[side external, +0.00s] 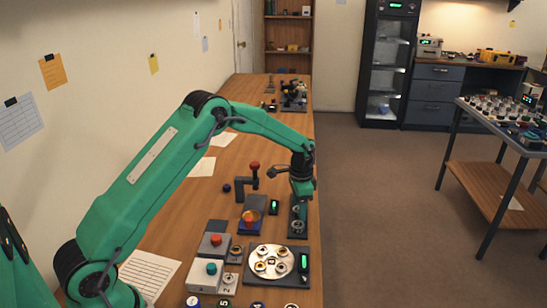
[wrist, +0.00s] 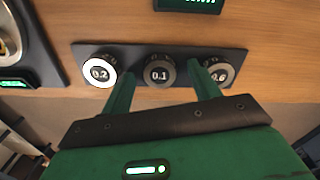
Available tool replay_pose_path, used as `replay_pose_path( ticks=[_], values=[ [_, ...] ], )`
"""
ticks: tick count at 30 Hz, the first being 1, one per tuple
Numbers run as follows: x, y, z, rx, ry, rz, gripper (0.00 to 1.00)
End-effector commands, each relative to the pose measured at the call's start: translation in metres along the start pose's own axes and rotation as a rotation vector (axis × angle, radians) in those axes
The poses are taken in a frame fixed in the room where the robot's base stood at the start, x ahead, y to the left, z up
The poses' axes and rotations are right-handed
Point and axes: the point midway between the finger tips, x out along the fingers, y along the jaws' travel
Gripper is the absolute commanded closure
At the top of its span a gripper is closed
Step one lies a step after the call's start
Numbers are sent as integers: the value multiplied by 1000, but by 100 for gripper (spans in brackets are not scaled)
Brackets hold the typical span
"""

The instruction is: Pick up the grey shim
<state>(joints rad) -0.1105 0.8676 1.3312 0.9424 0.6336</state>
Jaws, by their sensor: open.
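In the wrist view, a dark strip tray (wrist: 225,58) holds a row of round pieces marked 0.2, 0.1 and 0.6. The middle piece, marked 0.1, has a grey ring that looks like the grey shim (wrist: 160,72). My gripper (wrist: 165,80) is open, its two green fingers apart on either side of this middle piece, with nothing between them that I can see gripped. The right finger partly covers the 0.6 piece (wrist: 221,74). The left finger stands beside the white-faced 0.2 piece (wrist: 99,73). In the side view, my gripper (side external: 299,205) points down over the strip tray (side external: 292,231).
A dark plate with a round silver dish (side external: 271,262) stands nearer the camera. Beside it are a red-button box (side external: 213,245) and a teal-button box (side external: 203,274). A red-knobbed stand (side external: 254,172) is left of my gripper. The table's right edge lies close by.

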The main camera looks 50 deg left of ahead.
Motion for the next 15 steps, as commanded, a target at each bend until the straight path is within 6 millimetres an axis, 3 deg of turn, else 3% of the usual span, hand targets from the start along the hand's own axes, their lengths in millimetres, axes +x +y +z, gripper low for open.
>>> replay_pose_path(
  ticks=[14,15],
  values=[
    [0,0,0,0,0,0,39],
    [0,0,0,0,0,0,45]
  ],
)
